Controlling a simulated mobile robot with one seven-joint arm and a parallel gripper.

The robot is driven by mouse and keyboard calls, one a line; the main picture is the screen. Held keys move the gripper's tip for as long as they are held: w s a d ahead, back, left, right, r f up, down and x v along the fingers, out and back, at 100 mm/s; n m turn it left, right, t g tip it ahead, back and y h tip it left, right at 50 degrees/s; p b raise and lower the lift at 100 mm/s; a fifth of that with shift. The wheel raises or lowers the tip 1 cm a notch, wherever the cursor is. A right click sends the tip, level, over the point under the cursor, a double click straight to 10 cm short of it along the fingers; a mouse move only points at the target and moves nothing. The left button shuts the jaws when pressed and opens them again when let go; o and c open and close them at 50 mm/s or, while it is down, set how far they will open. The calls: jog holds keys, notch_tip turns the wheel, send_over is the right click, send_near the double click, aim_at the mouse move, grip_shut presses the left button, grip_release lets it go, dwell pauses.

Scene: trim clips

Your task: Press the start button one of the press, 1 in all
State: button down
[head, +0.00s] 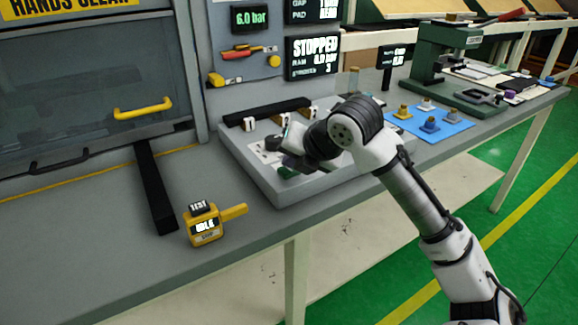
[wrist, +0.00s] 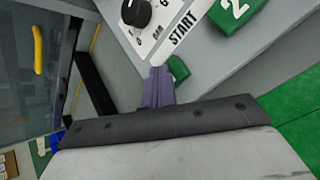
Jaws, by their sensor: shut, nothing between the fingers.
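The wrist view shows a control panel with a "START" label (wrist: 183,28) and two green buttons. One green button (wrist: 178,69) sits right beside my fingertips and is partly hidden by them, so its number does not show. The other green button (wrist: 238,14) is marked 2 and lies farther right. My gripper (wrist: 158,76) is shut and empty, its purple-grey fingers pointing at the panel next to the partly hidden button. I cannot tell whether they touch it.
A black knob (wrist: 136,11) is on the panel. The press display (head: 313,57) reads STOPPED. A yellow tester (head: 203,224) stands on the bench left of the box. A blue mat (head: 455,127) with several small parts lies to the right.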

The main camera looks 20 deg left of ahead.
aim_at(291, 171)
jog(key=shift+r+p, duration=0.55)
jog(key=shift+r, duration=0.25)
jog(key=shift+r, duration=0.1)
notch_tip(291, 171, up, 5)
jog(key=p, duration=0.4)
jog(key=shift+a, duration=0.1)
dwell(0.4)
